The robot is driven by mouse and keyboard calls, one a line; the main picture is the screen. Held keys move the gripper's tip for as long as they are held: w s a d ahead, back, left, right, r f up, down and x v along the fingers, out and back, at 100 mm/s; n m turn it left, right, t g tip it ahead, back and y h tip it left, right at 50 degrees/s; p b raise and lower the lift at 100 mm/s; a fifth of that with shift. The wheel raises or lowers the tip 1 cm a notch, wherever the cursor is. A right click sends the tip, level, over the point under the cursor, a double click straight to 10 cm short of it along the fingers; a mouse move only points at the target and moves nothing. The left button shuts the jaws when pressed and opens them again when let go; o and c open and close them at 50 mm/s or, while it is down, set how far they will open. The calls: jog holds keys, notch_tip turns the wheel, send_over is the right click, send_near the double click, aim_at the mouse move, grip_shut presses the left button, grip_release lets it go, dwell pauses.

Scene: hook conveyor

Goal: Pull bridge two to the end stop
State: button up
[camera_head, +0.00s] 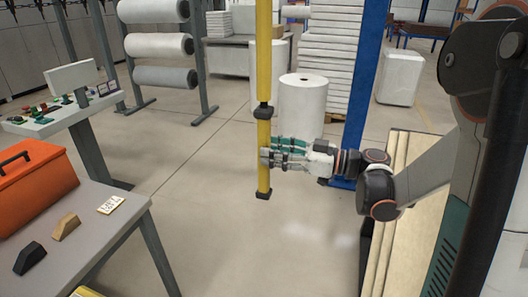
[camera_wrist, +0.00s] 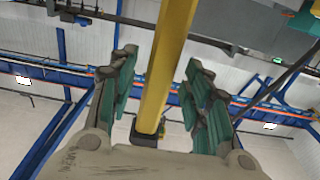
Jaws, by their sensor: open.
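A yellow pole (camera_head: 264,55) hangs upright in the middle of the head view, with a dark collar partway down and a dark cap at its lower end, above the floor. My gripper (camera_head: 273,156) reaches in from the right at the pole's lower section. In the wrist view the pole (camera_wrist: 167,60) runs between the green-padded fingers of my gripper (camera_wrist: 160,75), which are spread, with gaps on both sides. I cannot tell which overhead part is bridge two, and I cannot make out the end stop.
A table (camera_head: 130,190) with an orange toolbox (camera_head: 35,185) stands at left, beside a control console (camera_head: 60,120). A roll rack (camera_head: 160,45) and a standing white roll (camera_head: 303,108) are behind. A blue post (camera_head: 362,80) rises right of the pole. Floor left of the pole is clear.

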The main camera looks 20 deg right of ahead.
jog(key=shift+x, duration=1.55)
grip_shut()
